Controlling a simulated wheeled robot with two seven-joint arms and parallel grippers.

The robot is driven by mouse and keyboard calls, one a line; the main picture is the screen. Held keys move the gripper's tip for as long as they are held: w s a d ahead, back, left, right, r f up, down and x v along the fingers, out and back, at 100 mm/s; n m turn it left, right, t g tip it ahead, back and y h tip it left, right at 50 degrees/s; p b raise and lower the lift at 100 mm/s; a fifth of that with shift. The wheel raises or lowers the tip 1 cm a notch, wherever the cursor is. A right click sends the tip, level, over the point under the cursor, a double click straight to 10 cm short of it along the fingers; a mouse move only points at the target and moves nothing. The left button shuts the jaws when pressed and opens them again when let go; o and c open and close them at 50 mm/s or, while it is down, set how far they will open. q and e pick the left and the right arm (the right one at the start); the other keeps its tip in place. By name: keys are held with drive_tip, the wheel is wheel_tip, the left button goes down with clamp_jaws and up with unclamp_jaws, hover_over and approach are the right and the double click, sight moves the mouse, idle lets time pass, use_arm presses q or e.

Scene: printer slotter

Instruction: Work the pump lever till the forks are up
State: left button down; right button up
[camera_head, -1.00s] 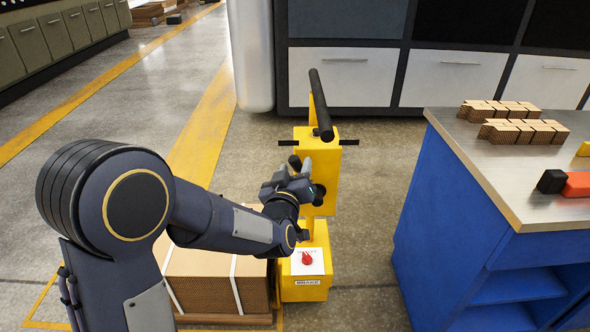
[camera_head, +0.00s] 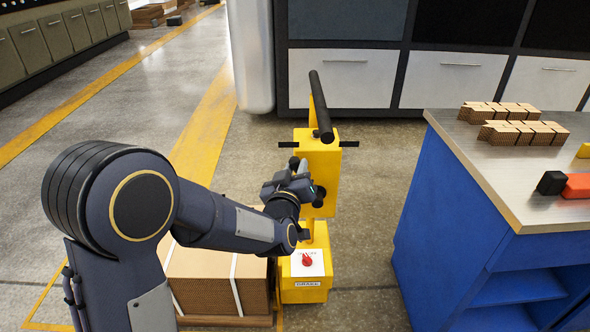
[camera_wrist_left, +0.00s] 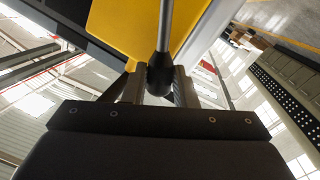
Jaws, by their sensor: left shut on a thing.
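The yellow pallet truck (camera_head: 318,155) stands upright in the middle of the head view, with a black bar handle (camera_head: 320,105) on top. My left gripper (camera_head: 298,172) is at the left side of its yellow body. In the left wrist view my left gripper (camera_wrist_left: 160,85) is shut on the black knob of the pump lever (camera_wrist_left: 160,76). The lever's grey rod runs up from the knob past a yellow panel. The forks are hidden by my arm and the load. My right gripper is not in view.
A strapped cardboard stack (camera_head: 215,280) sits left of the truck's base. A red knob (camera_head: 307,259) is on the base's white plate. A blue workbench (camera_head: 450,230) with a metal top stands to the right. White drawers (camera_head: 345,78) line the back.

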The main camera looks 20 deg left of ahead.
use_arm(q)
drive_tip(key=d+m+p, duration=0.2)
drive_tip(key=p, duration=0.1)
drive_tip(key=w+d+r+m+g+p, duration=0.1)
drive_tip(key=d+m+p, duration=0.1)
drive_tip(key=d+p, duration=0.1)
drive_tip(key=w+d+m+p, duration=0.1)
drive_tip(key=d+m+p, duration=0.2)
drive_tip(key=shift+w+d+r+g+y+p, duration=0.15)
drive_tip(key=shift+r+g+y+p, duration=0.15)
drive_tip(key=shift+p, duration=0.1)
drive_tip(key=shift+w+d+f+m+p, duration=0.15)
drive_tip(key=shift+d+f+m+p, duration=0.1)
drive_tip(key=shift+d+m+p, duration=0.25)
drive_tip(key=shift+w+d+f+m+p, duration=0.15)
drive_tip(key=shift+d+f+m+p, duration=0.15)
drive_tip(key=shift+d+p, duration=0.3)
drive_tip(key=shift+w+d+f, duration=0.1)
drive_tip(key=shift+d+f, duration=0.05)
drive_tip(key=shift+d, duration=0.05)
drive_tip(key=shift+m+g, duration=0.3)
drive_tip(key=c, duration=1.2)
unclamp_jaws()
drive_tip(key=shift+o, duration=0.2)
